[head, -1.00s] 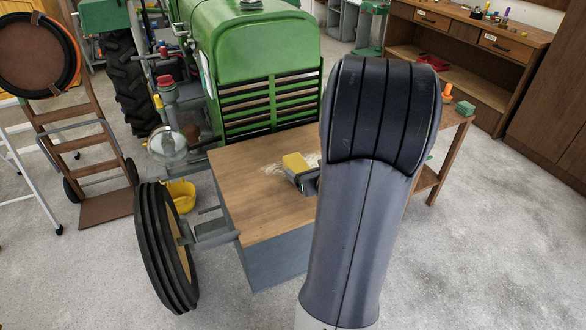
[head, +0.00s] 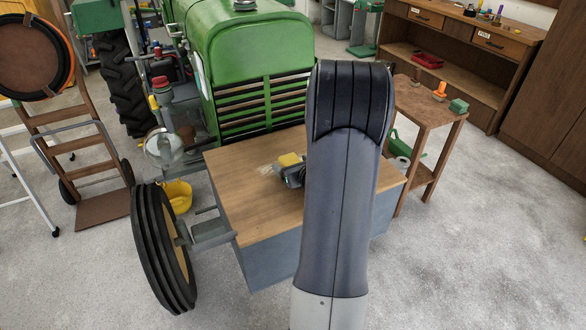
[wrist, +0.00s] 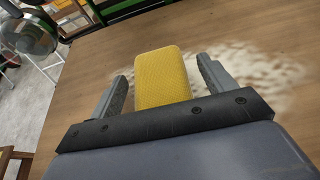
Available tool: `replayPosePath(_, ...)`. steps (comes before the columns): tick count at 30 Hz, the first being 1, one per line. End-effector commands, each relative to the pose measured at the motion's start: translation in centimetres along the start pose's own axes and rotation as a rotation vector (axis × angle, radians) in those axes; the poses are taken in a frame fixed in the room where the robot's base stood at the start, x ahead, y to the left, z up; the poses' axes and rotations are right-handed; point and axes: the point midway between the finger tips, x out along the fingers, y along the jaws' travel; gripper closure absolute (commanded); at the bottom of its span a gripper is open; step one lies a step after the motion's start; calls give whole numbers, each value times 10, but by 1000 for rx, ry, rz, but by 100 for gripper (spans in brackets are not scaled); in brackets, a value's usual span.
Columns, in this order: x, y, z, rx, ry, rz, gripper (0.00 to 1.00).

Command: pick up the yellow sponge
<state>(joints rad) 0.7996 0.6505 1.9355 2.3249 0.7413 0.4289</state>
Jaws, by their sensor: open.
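The yellow sponge (wrist: 163,78) lies on the wooden bench top (head: 250,205) in front of the green tractor. In the wrist view it sits between the two open fingers of my gripper (wrist: 165,85), with a visible gap on each side. In the head view the sponge (head: 289,160) shows just beyond my gripper (head: 286,172), partly hidden by it. My arm covers the bench to the right of it. Whether the fingers reach down to the bench top cannot be told.
A pale dusty patch (wrist: 245,70) spreads on the bench top around the sponge. The green tractor (head: 255,60) stands right behind the bench. A small side table (head: 425,108) with an orange-handled tool and a green block is at the right. The floor at the right is clear.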

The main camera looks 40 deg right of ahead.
Motion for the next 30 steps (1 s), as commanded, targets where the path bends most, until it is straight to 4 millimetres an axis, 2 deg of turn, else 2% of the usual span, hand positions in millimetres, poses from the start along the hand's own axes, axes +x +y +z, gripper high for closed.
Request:
replayPosePath(3,0,0,0,0,0,0,23)
replayPosePath(20,0,0,0,0,0,0,69)
replayPosePath(30,-3,0,7,0,-3,0,70)
